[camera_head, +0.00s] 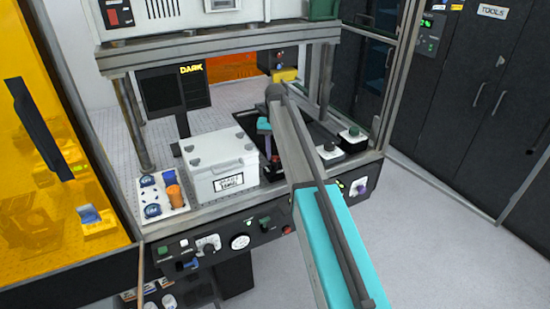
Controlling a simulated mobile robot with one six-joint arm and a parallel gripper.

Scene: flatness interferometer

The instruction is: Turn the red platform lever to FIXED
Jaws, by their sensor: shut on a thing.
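My gripper (272,158) points down beside the right side of the white box, at the end of my grey and teal arm. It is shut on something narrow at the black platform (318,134). A little dull red shows just below the teal wrist, which fits the red platform lever (268,144). My arm and gripper cover most of this spot, so the lever's angle and any FIXED mark cannot be read.
A white lidded box (220,166) stands left of my gripper. A white tray (179,207) with blue and orange pieces is farther left. A dark screen reading DARK (174,90) stands behind. Frame posts (135,122) and a control panel (222,242) border the bench.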

